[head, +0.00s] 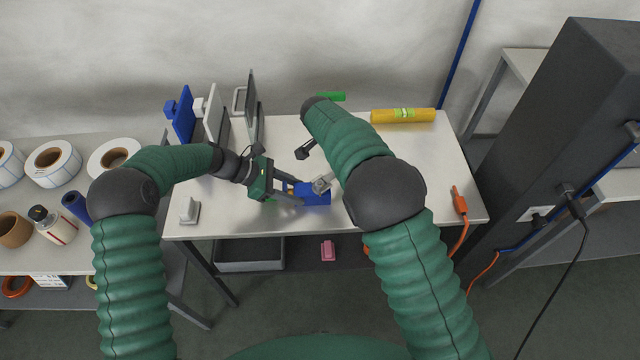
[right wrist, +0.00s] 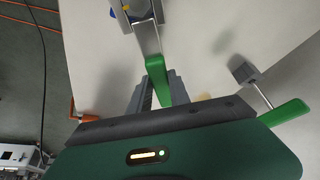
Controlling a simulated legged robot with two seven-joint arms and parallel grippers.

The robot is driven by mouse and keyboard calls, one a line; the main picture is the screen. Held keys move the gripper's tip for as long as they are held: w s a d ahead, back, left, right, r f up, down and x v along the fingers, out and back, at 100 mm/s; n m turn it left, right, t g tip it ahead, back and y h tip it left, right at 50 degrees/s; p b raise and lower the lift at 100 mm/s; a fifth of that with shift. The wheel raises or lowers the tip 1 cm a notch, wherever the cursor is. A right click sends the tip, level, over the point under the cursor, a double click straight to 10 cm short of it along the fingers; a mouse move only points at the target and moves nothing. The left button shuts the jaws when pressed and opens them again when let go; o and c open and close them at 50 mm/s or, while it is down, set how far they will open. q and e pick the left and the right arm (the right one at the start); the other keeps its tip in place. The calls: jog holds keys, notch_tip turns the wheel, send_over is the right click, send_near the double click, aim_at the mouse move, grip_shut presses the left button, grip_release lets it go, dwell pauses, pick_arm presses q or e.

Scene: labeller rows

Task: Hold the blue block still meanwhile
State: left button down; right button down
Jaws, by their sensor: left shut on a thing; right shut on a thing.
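The blue block (head: 317,198) is near the front middle of the white table. My left gripper (head: 296,192) comes in from the left and is shut on it. A small grey metal piece (head: 321,184) lies over the block's top in the head view; whether it touches cannot be told. My right gripper is hidden behind its own arm in the head view. In the right wrist view my right gripper (right wrist: 155,92) is shut on a green handle (right wrist: 156,78), whose metal shaft runs to a metal part (right wrist: 133,14) at the top edge.
A dark-headed tool (head: 303,151) lies behind the block. Upright blue, white and grey boards (head: 181,115) stand back left. An orange plug (head: 459,201) lies at the right edge.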

pick_arm(q)
jog(key=shift+a+f, duration=0.1)
jog(key=shift+f, duration=0.1)
pick_arm(e)
jog(key=shift+s+d+m, duration=0.3)
jog(key=shift+s+m, duration=0.1)
jog(key=shift+m, duration=0.2)
jog(key=shift+s+g, duration=0.1)
jog(key=shift+g, duration=0.2)
jog(key=shift+s+d+m+g, duration=0.3)
jog(key=shift+s+m, duration=0.25)
jog(key=shift+m, duration=0.45)
jog(key=shift+s+d+m+g+h, duration=0.15)
jog(key=shift+s+m+g+h, duration=0.15)
jog(key=shift+s+m, duration=0.45)
